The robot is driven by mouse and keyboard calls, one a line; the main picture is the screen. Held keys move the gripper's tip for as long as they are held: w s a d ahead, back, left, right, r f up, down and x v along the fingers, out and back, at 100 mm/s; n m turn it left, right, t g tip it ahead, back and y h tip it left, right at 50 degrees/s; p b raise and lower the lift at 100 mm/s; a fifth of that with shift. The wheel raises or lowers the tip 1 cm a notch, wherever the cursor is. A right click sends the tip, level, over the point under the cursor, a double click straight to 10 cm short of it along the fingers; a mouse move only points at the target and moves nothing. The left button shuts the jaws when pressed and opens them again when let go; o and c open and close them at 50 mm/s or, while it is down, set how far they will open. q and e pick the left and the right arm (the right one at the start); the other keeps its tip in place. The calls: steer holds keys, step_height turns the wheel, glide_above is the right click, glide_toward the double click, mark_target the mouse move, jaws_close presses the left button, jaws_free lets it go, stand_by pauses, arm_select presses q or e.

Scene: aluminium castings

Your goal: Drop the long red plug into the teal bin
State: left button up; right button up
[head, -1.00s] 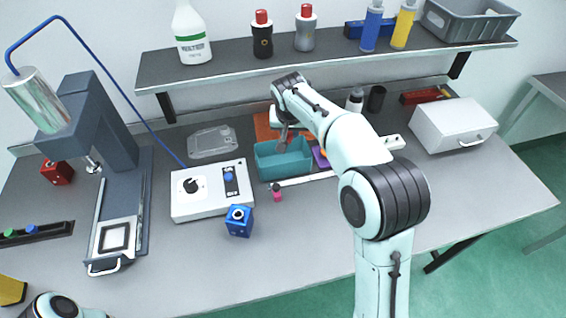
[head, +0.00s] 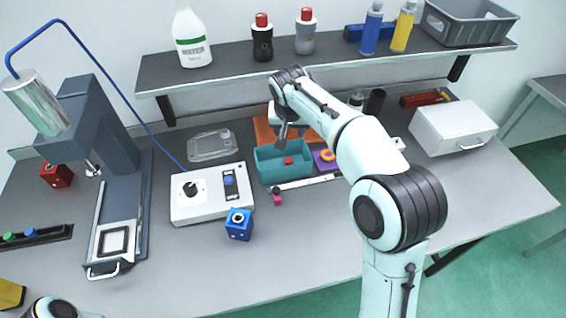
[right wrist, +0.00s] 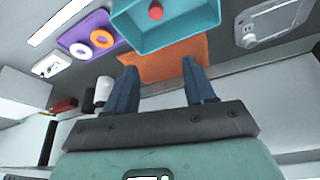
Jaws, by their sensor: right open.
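The teal bin (head: 268,174) stands near the middle of the bench, in front of an orange mat. A red piece (head: 288,160), which looks like the plug, lies inside it; its full length cannot be made out. In the right wrist view the bin (right wrist: 178,38) is at the top, with the red piece (right wrist: 156,12) on its floor. My right gripper (head: 282,140) is above the bin's back edge. In the right wrist view its fingers (right wrist: 158,68) are apart with nothing between them. My left gripper is out of view.
A purple tray (head: 319,161) with an orange ring sits right of the bin. A white control box (head: 210,209), a blue block (head: 239,225) and a small pink piece (head: 277,200) are nearby. The shelf (head: 330,65) overhangs the back. The front bench is clear.

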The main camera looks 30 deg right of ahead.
steer(key=v, duration=0.9)
steer(key=shift+r, duration=0.2)
